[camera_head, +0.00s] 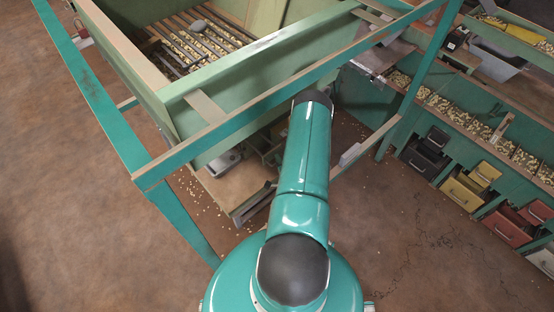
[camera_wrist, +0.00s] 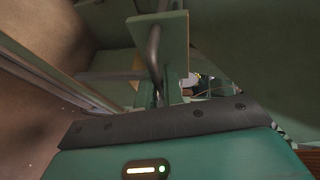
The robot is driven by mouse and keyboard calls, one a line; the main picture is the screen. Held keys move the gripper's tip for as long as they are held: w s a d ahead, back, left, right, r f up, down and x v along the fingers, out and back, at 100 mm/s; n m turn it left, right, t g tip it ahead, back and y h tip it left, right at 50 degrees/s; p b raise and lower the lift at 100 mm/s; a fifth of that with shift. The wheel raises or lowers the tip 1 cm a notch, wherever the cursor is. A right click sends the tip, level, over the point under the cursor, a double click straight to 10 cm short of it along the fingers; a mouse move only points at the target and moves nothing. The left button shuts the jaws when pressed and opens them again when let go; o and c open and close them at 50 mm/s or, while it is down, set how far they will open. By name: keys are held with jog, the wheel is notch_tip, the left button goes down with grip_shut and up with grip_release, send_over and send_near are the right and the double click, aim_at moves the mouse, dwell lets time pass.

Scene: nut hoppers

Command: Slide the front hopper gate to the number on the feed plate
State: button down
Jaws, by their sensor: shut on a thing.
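In the head view the large green hopper (camera_head: 225,88) stands at the upper left, with nuts under slats inside. My arm reaches forward to its lower front, and hides my gripper there. In the wrist view my gripper's teal housing (camera_wrist: 165,150) fills the bottom, with a black strip along its edge. Just beyond it a dark bent handle (camera_wrist: 154,50) stands against a green upright plate, the gate (camera_wrist: 176,38). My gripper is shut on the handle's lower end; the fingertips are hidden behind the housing. The feed plate and its number cannot be made out.
A teal frame rail (camera_head: 290,95) crosses before the hopper, with teal legs on both sides. A wooden tray (camera_head: 235,190) sits below it, and nuts lie scattered on the brown floor. Nut bins (camera_head: 460,115) and coloured drawers (camera_head: 470,188) line the right. The left floor is clear.

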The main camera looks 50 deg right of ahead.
jog(key=c, duration=1.5)
grip_release()
jog(key=v, duration=1.4)
jog(key=shift+w, duration=0.1)
